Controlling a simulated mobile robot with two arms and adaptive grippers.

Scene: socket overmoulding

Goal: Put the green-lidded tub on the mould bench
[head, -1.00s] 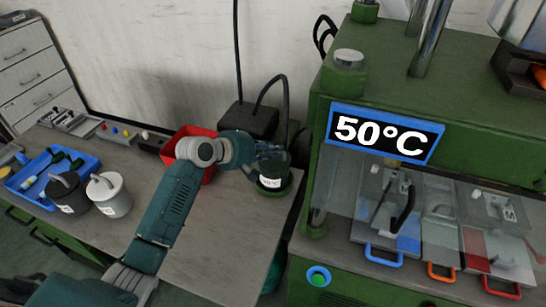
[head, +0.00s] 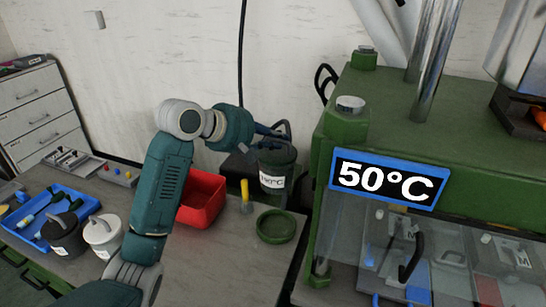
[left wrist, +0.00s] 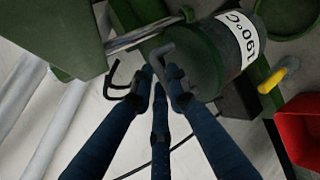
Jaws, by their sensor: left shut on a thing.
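A dark green tub (head: 277,172) with a green lid and a white label hangs upright from my left gripper (head: 272,134), above the worktop at the back. In the left wrist view the tub (left wrist: 196,62) is labelled 190°C, and my left fingers (left wrist: 163,74) are closed at its grey handle. A round green dish (head: 276,226) stands empty below and in front of the tub. On the right, a green press (head: 450,110) with a 50°C sign has moulds behind a clear guard; which surface is the mould bench is unclear. My right gripper is out of view.
A red bin (head: 203,203) and a yellow-topped item (head: 245,192) stand left of the dish. Grey (head: 66,238) and white (head: 104,234) pots and a blue tray (head: 30,222) are farther left. A black cable (head: 242,60) hangs behind the tub.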

